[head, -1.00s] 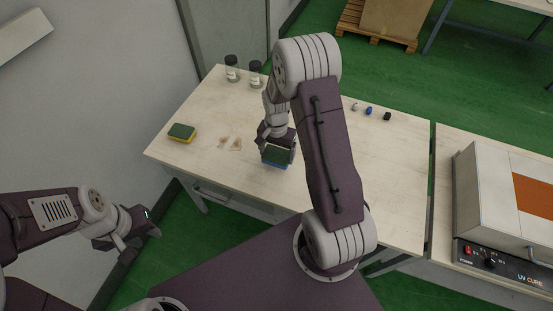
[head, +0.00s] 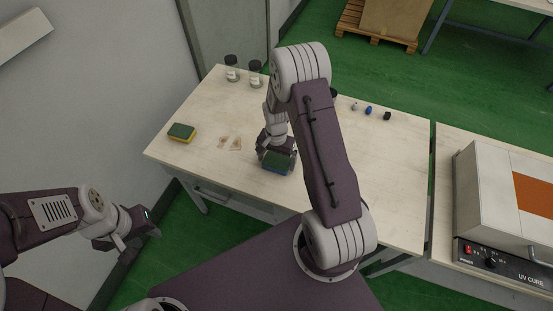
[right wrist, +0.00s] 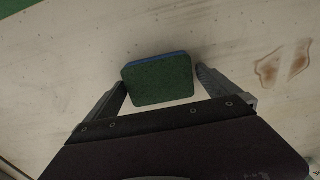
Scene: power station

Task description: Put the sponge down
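A green sponge with a blue layer (head: 278,162) is at the front part of the wooden table (head: 340,200). My right gripper (head: 276,152) has its fingers on both sides of this sponge. A second sponge, green and yellow (head: 182,132), lies at the table's left. My left gripper (head: 145,240) is empty, off the table at lower left; its finger opening is unclear.
Brownish stains (head: 231,143) mark the table left of the held sponge; they also show in the right wrist view (right wrist: 283,66). Two jars (head: 232,68) stand at the back left. Small items (head: 369,110) lie at the back right. A UV cure box (head: 490,200) stands on the right-hand table.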

